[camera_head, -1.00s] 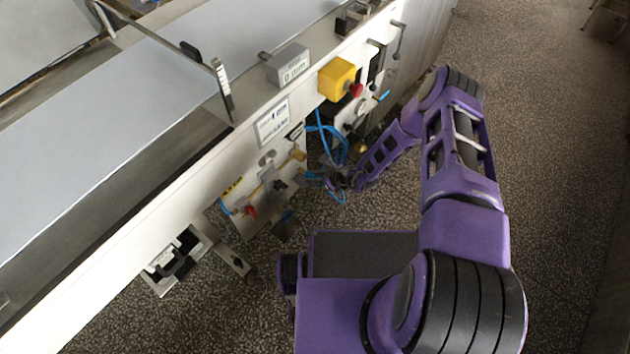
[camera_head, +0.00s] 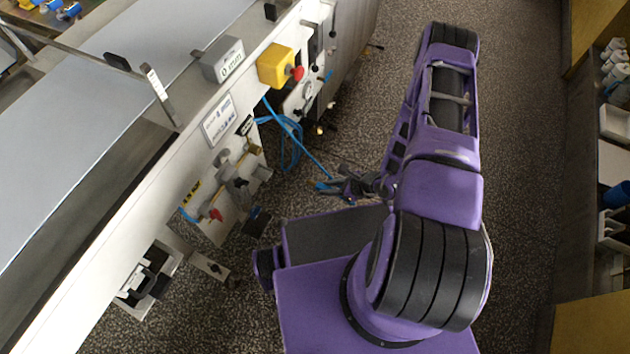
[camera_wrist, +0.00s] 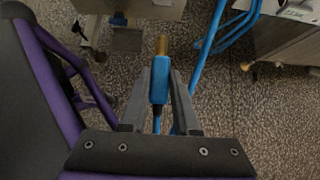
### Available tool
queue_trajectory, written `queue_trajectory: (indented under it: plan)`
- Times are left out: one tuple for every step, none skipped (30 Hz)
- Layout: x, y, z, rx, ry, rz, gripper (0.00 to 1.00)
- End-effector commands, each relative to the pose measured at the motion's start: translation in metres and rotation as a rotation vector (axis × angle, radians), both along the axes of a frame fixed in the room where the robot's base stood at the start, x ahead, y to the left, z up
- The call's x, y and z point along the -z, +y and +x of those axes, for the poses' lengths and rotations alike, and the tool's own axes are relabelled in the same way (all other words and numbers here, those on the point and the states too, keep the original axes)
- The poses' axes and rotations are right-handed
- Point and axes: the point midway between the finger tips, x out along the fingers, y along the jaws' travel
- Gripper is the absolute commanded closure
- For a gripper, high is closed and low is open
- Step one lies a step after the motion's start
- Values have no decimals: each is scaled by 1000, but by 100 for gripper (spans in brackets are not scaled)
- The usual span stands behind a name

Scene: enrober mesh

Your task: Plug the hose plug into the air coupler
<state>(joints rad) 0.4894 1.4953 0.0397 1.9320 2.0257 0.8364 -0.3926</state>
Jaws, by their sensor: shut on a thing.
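My gripper (camera_wrist: 160,88) is shut on the blue hose plug (camera_wrist: 158,92), whose brass tip (camera_wrist: 161,45) points away from my gripper. In the head view my gripper (camera_head: 338,188) holds the plug over open floor, apart from the machine panel. The blue hose (camera_head: 303,148) runs from the machine toward my gripper, and it also shows in the wrist view (camera_wrist: 211,38). A small brass fitting (camera_head: 254,150) sits on the panel's lower side; I cannot tell for sure that it is the air coupler.
A bracket (camera_head: 211,266) juts out low.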

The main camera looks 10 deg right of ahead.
Motion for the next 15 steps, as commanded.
queue_trajectory:
  plan:
    - [0,-1,1,-1,-2,0,100]
    - [0,-1,2,-2,-2,-1,100]
    - [-1,0,5,-4,-3,-1,100]
    - [-3,1,8,-4,-4,-3,100]
    - [-4,4,11,-5,-4,-3,100]
    - [-7,7,16,-7,-5,-5,100]
    - [-10,11,21,-7,-5,-5,100]
    - [-13,14,25,-8,-5,-6,100]
    - [-18,20,30,-8,-5,-6,100]
    - [-21,24,34,-8,-5,-6,100]
    - [-25,29,37,-8,-4,-6,100]
    - [-30,34,41,-6,-5,-6,100]
    - [-33,39,43,-7,-4,-6,100]
    - [-37,43,45,-6,-4,-5,100]
    - [-41,48,47,-6,-4,-5,100]
